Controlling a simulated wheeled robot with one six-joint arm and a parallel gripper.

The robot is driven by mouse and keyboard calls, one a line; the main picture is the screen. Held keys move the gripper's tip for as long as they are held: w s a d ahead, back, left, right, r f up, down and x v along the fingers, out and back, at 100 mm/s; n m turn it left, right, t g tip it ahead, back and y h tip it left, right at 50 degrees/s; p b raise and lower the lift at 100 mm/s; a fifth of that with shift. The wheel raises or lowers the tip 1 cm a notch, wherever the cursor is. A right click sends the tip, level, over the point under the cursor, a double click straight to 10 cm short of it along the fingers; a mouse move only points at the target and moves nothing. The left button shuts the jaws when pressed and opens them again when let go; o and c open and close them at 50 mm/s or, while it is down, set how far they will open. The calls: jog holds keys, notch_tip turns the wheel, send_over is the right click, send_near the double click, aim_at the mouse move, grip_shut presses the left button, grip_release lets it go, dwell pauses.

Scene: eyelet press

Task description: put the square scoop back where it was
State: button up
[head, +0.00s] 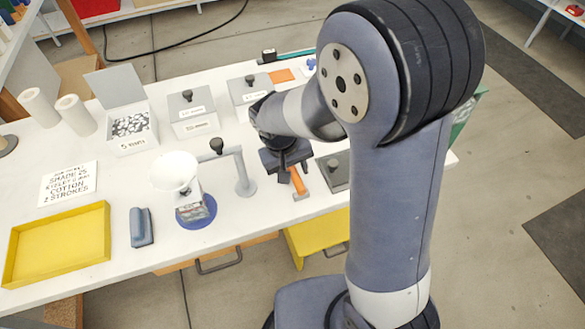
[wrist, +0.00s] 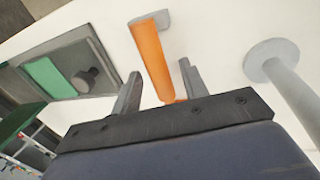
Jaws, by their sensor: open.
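A tool with an orange handle (head: 298,181) and a small grey-white end lies on the white table near its front edge; I take it for the square scoop, but its shape is too small to confirm. In the wrist view its orange handle (wrist: 153,58) runs between my fingers, and its pale end (wrist: 150,19) lies beyond them. My gripper (wrist: 158,71) is open, with one finger on each side of the handle and a visible gap to both. In the head view my gripper (head: 284,168) is above the handle's inner end, which it partly hides.
A grey post (head: 244,175) stands just left of my gripper.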

jog(key=shift+r, duration=0.15)
jog(key=v, duration=1.2)
